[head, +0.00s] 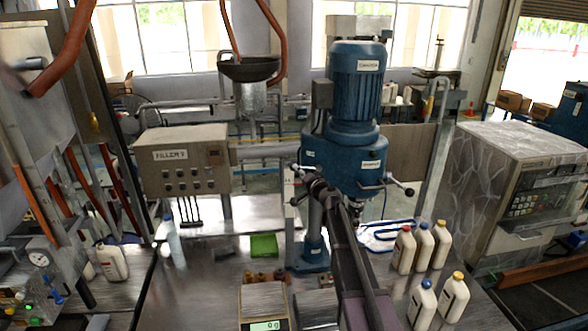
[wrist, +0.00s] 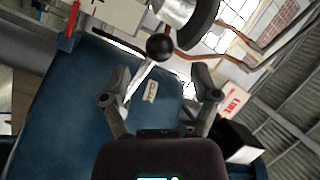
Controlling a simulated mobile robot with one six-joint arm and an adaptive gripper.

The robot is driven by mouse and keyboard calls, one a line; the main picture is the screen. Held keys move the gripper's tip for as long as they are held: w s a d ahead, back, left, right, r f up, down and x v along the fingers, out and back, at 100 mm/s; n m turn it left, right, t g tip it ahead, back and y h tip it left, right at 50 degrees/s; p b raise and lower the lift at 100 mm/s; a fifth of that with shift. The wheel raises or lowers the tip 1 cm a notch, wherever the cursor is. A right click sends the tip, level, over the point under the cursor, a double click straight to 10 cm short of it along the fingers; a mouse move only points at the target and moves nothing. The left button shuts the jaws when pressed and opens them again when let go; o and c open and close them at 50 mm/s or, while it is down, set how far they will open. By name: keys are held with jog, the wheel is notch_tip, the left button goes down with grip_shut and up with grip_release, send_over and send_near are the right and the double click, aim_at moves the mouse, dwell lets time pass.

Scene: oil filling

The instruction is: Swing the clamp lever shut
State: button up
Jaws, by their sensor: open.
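My gripper (wrist: 160,84) is open in the wrist view, with its two fingers spread and nothing held. A lever with a silver rod and a black ball knob (wrist: 160,47) shows in the gap between the fingers; the knob appears just past the fingertips. Whether a finger touches the rod, I cannot tell. Behind it is a blue machine body (wrist: 65,105) with a small pale label. In the head view my arm reaches up to the blue capping machine (head: 357,85), which has black-knobbed levers (head: 408,191) at its right. The gripper is hard to make out there.
White bottles with red, yellow and blue caps (head: 423,245) stand on the bench right of my arm. A scale (head: 265,305) and a green block (head: 264,245) are to its left. The grey filler box (head: 185,160) stands left of the machine.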

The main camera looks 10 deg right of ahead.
jog(key=shift+x, duration=2.4)
jog(key=c, duration=0.7)
